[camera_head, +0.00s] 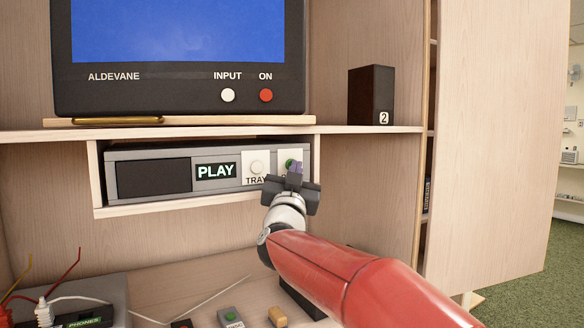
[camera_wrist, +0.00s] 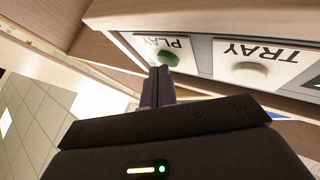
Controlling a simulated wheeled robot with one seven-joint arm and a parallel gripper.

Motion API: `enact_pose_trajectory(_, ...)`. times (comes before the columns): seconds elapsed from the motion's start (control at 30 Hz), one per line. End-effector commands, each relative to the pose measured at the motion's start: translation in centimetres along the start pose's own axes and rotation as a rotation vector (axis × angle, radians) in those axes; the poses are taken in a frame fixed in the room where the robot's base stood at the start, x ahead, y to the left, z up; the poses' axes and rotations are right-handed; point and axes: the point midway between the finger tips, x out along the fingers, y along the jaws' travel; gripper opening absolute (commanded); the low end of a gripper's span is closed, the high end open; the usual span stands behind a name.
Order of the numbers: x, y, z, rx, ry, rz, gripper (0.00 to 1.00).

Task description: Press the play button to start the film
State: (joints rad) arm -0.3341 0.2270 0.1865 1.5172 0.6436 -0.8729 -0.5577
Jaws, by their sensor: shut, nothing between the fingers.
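The player (camera_head: 150,152) sits in a shelf slot below the television, and its dark display reads PLAY. The green play button (camera_head: 290,162) is at the player's right end, partly hidden behind my fingers. In the wrist view the green button (camera_wrist: 169,58) shows on a white plate labelled PLAY. My gripper (camera_head: 295,168) is shut and empty, its fingertips right at the button. In the wrist view the fingertips (camera_wrist: 159,72) overlap the lower left edge of the button; I cannot tell whether they touch it.
The white TRAY button (camera_head: 257,167) is just left of the play button. The television (camera_head: 180,80) above has a blue screen and INPUT and ON buttons. A dark speaker (camera_head: 371,95) stands on the shelf at right. Small items and cables lie on the lower surface.

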Motion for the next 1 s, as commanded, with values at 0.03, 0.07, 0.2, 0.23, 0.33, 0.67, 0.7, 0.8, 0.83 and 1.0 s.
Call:
enact_pose_trajectory(0.03,-0.3,0.2,0.1,0.0,0.0,0.0,0.0)
enact_pose_trajectory(0.07,-0.4,0.2,0.0,0.0,0.0,0.0,0.0)
enact_pose_trajectory(0.2,-0.4,0.3,-0.2,-0.001,0.0,0.0,0.0)
enact_pose_trajectory(0.23,-0.4,0.3,-0.2,-0.001,0.0,0.0,0.0)
enact_pose_trajectory(0.33,-0.4,0.3,-0.2,-0.001,0.0,0.0,0.0)
enact_pose_trajectory(0.67,-2.2,1.6,-1.2,-0.001,0.002,0.0,0.0)
enact_pose_trajectory(0.7,-2.5,1.8,-1.5,-0.001,0.003,0.0,0.0)
enact_pose_trajectory(0.8,-3.2,2.3,-2.0,-0.001,0.003,0.001,0.0)
enact_pose_trajectory(0.83,-3.4,2.5,-2.1,-0.001,0.002,0.002,0.0)
enact_pose_trajectory(1.0,-4.4,3.2,-2.9,-0.001,0.001,0.002,0.0)
